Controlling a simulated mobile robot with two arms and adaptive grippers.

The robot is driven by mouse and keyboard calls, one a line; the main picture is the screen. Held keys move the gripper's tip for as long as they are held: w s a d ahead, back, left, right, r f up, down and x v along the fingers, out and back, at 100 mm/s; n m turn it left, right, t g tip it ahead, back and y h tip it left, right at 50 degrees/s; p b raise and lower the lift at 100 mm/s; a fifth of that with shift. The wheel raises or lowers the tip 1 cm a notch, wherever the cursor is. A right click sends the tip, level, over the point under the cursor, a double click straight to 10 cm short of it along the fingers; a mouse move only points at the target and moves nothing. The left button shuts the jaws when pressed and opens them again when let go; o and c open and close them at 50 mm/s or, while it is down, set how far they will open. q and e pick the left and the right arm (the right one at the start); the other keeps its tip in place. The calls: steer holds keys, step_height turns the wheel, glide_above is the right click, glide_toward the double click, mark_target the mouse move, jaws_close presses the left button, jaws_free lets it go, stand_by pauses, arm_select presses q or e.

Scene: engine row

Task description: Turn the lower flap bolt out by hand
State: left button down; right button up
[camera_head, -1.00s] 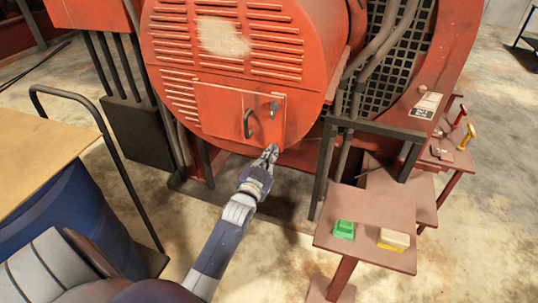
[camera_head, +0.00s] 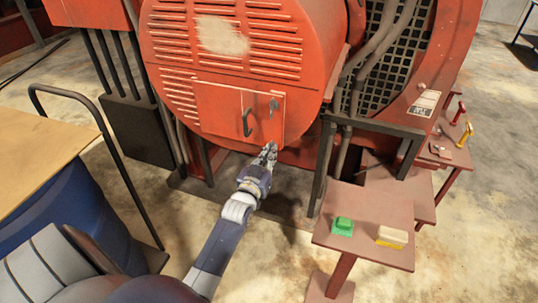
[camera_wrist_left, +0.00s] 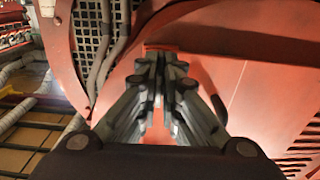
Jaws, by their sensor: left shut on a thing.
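The red flap (camera_head: 220,112) is shut on the lower front of the round red machine housing. It has a dark curved handle (camera_head: 247,123) and a dark upper fastener (camera_head: 274,105) near its right edge. My left gripper (camera_head: 269,150) is at the flap's lower right corner, shut on the lower flap bolt. The bolt itself is hidden by the fingers. In the left wrist view my left gripper (camera_wrist_left: 162,60) has its fingertips close together against the red surface, and the bolt cannot be made out between them. My right gripper is not in view.
A small red-brown table (camera_head: 370,215) at the right holds a green block (camera_head: 342,226) and a cream and yellow block (camera_head: 391,237). A dark frame (camera_head: 372,128) and pipes stand right of the housing. A black rail (camera_head: 120,165) and blue drum (camera_head: 75,220) are at the left.

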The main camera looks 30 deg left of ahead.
arm_select(q)
steer(key=shift+w+a+r, duration=0.1)
steer(key=shift+w+r, duration=0.1)
steer(key=shift+r, duration=0.4)
steer(key=c, duration=1.8)
jaws_free()
steer(key=shift+w+f, duration=0.15)
steer(key=shift+f, duration=0.1)
steer(key=v, duration=1.2)
steer(key=shift+f, duration=0.3)
steer(key=shift+f, duration=0.1)
